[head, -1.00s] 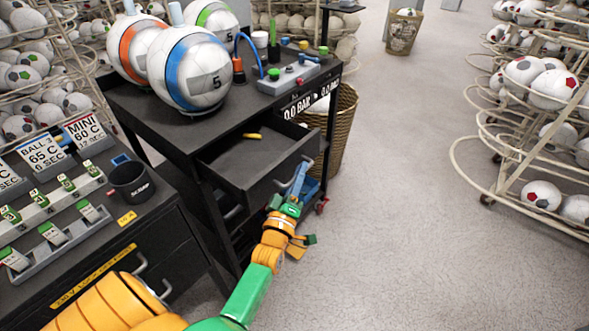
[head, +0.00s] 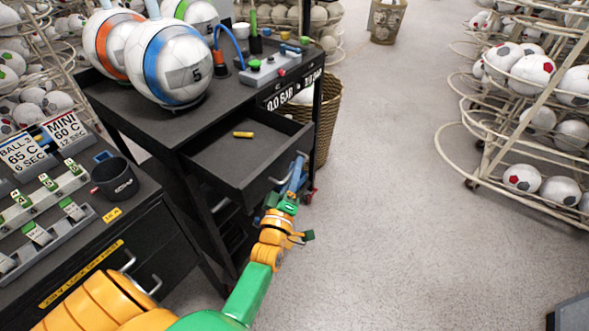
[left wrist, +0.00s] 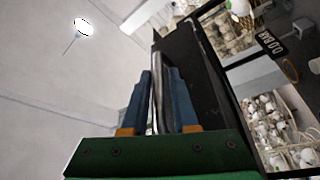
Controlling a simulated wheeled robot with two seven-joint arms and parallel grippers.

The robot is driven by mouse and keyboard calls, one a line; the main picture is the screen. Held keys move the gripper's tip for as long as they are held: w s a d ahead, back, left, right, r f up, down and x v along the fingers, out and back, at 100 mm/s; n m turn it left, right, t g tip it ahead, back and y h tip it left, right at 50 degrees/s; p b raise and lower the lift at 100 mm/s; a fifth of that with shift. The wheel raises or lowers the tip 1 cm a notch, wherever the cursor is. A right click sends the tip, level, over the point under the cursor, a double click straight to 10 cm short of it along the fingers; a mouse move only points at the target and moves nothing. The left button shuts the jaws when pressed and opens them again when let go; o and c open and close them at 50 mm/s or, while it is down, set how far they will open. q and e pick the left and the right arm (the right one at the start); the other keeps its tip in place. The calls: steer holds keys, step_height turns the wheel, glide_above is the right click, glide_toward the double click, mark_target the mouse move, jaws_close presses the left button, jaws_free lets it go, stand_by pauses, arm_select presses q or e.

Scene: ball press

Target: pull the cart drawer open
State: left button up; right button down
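The dark cart (head: 205,128) stands left of centre in the head view. Its top drawer (head: 238,165) stands out from the cart body, open at the top, with a small yellow piece (head: 243,134) lying inside. A grey bar handle (head: 277,181) is on the drawer's front. My left gripper (head: 297,172) is at this handle. In the left wrist view, its two blue fingers (left wrist: 165,100) stand on either side of the metal handle (left wrist: 157,90) and appear closed on it. My right gripper is in neither view.
Large balls (head: 178,62) and a control box (head: 268,70) sit on the cart top. A black bench with a mug (head: 115,178) is close at left. A wicker basket (head: 325,110) stands behind the cart. Ball racks (head: 515,110) are at right; the floor (head: 400,200) between is clear.

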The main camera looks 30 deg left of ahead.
arm_select(q)
steer(key=b+v, duration=0.1)
steer(key=v, duration=0.6)
steer(key=s+d+f+m+g+h, duration=0.2)
steer(key=s+d+f+m+g, duration=0.1)
steer(key=f, duration=0.6)
steer(key=s+d+f+m+g+h, duration=0.2)
steer(key=f+m+g, duration=0.1)
steer(key=f, duration=0.5)
steer(key=s+d+f+m+g+h, duration=0.2)
steer(key=s+d+f+m+g, duration=0.1)
steer(key=f, duration=0.6)
steer(key=s+a+f+m+g, duration=0.1)
steer(key=s+f+m+g, duration=0.3)
steer(key=s, duration=0.8)
steer(key=s+a+f+m+g, duration=0.2)
steer(key=s+f+m+g, duration=0.2)
steer(key=s+f, duration=0.5)
steer(key=s+g, duration=0.1)
steer(key=s, duration=0.2)
steer(key=shift+a+g+y, duration=0.15)
steer(key=shift+g+y, duration=0.25)
